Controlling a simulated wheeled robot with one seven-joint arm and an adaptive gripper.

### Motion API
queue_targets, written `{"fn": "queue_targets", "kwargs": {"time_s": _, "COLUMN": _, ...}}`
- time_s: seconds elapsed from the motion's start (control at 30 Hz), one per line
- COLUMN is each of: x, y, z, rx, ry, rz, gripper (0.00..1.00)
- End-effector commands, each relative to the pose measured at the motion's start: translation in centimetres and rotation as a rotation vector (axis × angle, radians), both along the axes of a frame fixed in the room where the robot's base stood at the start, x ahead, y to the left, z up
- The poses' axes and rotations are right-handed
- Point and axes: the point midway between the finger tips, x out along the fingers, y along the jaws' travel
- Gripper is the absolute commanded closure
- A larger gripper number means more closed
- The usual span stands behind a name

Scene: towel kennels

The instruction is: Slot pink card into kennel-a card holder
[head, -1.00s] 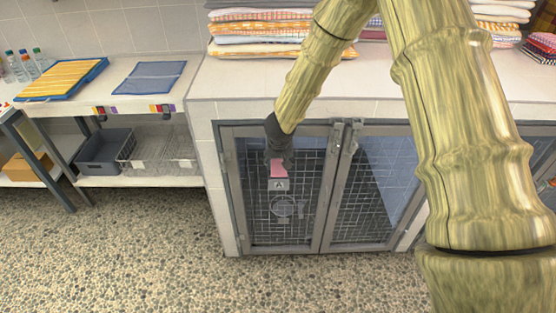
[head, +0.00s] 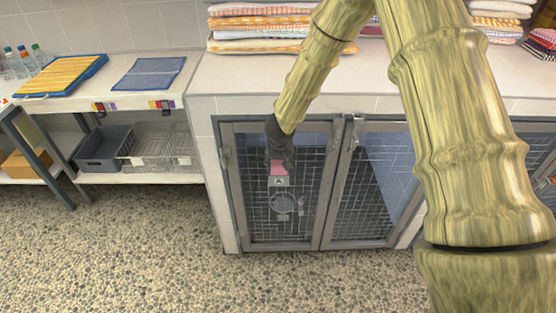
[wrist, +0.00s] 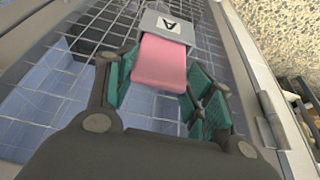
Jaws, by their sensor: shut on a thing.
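The pink card (wrist: 160,62) is between the teal finger pads of my gripper (wrist: 163,75), which is shut on it. In the wrist view its far end meets the grey card holder marked A (wrist: 168,27). I cannot tell how deep it sits in the holder. In the head view my gripper (head: 279,158) is in front of the left kennel door, with the pink card (head: 277,168) showing just above the card holder (head: 279,181). The gripper hides the card's upper part there.
A second mesh door (head: 375,190) stands to the right. Folded towels (head: 260,30) lie on the counter above. A shelf unit with a grey bin (head: 103,150) stands left.

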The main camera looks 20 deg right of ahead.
Motion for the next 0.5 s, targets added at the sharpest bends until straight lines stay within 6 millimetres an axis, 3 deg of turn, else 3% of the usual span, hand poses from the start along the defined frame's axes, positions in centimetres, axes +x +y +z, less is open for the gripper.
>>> {"fn": "queue_targets", "kwargs": {"time_s": 0.5, "x": 0.02, "y": 0.01, "z": -1.01, "rx": 0.000, "ry": 0.000, "rz": 0.000, "gripper": 0.67}}
